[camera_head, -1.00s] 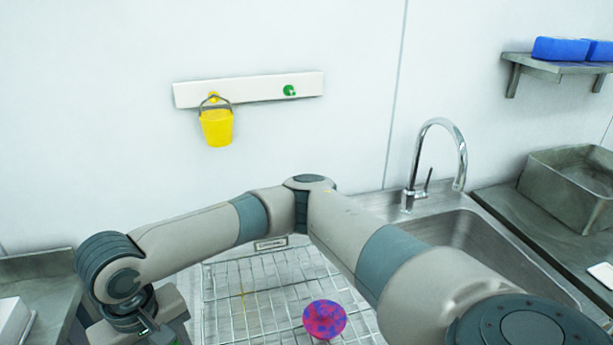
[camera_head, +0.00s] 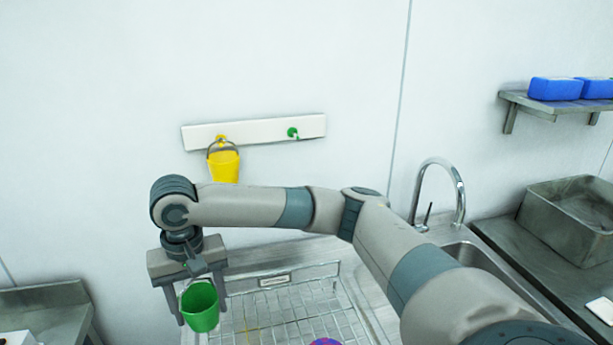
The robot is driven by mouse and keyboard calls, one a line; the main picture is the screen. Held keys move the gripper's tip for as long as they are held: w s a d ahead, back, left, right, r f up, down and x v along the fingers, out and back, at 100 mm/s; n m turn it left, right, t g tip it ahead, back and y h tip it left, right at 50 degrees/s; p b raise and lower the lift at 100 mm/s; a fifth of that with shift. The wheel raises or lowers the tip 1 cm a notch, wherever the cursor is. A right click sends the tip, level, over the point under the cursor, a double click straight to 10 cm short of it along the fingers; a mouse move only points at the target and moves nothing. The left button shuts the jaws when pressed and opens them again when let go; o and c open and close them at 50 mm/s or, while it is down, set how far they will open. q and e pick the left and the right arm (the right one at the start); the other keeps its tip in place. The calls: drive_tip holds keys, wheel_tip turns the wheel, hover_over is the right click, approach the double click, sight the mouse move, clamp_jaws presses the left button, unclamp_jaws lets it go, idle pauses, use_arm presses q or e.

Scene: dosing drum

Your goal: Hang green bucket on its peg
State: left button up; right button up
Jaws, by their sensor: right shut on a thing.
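The green bucket (camera_head: 201,312) hangs roughly upright below my right gripper (camera_head: 197,284), at the lower left. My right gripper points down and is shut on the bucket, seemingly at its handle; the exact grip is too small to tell. The green peg (camera_head: 293,133) is bare, near the right end of the white wall rail (camera_head: 262,131). The bucket is well below and to the left of this peg. My left gripper is not in view.
A yellow bucket (camera_head: 224,164) hangs on the yellow peg at the rail's left; my right forearm passes just in front of its bottom. A wire rack (camera_head: 290,310) with a partly visible pink-and-blue object lies below. The faucet (camera_head: 460,185) and sink stand right.

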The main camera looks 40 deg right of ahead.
drive_tip(key=d+r+m+p, duration=0.2)
drive_tip(key=d+r, duration=0.4)
drive_tip(key=d, duration=0.4)
drive_tip(key=w+d+r+m+p, duration=0.1)
drive_tip(key=d+r+p, duration=0.3)
drive_tip(key=d, duration=0.6)
drive_tip(key=w+d+r+m+p, duration=0.1)
drive_tip(key=d+r+m+p, duration=0.2)
drive_tip(key=d+r, duration=0.5)
drive_tip(key=d, duration=0.2)
drive_tip(key=shift+d, duration=0.3)
drive_tip(key=shift+w, duration=0.15)
drive_tip(key=w+d+f, duration=0.1)
drive_tip(key=w+d, duration=0.4)
drive_tip(key=w, duration=0.3)
drive_tip(key=shift+w+f, duration=0.3)
drive_tip(key=shift+w, duration=0.1)
